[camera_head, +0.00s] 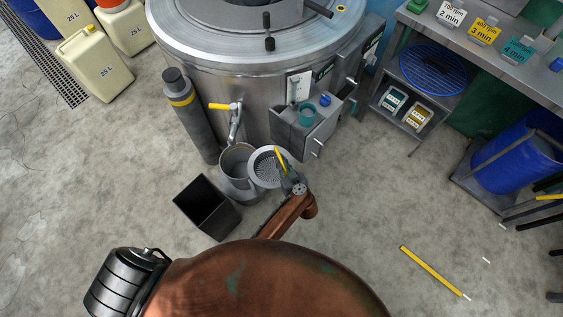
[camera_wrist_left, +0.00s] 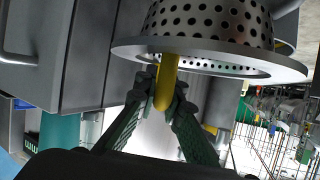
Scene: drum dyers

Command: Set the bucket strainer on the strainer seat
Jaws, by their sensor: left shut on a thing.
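The bucket strainer (camera_head: 264,168) is a round perforated metal basket with a wide flat rim and a yellow handle (camera_head: 280,158). My left gripper (camera_head: 288,178) is shut on that handle. In the left wrist view the fingers (camera_wrist_left: 166,90) close around the yellow handle below the strainer's rim (camera_wrist_left: 210,57). A round grey metal vessel (camera_head: 236,162) stands under the yellow-handled tap, just left of the strainer; it looks like the strainer seat. The strainer's rim overlaps the vessel's right edge in the head view; I cannot tell whether they touch. My right gripper is not in view.
The large steel drum machine (camera_head: 235,90) rises behind, with its tap (camera_head: 225,106) over the vessel and a side box (camera_head: 305,130) at right. A dark open bin (camera_head: 207,208) stands front left. A dark cylinder (camera_head: 190,120) is at left.

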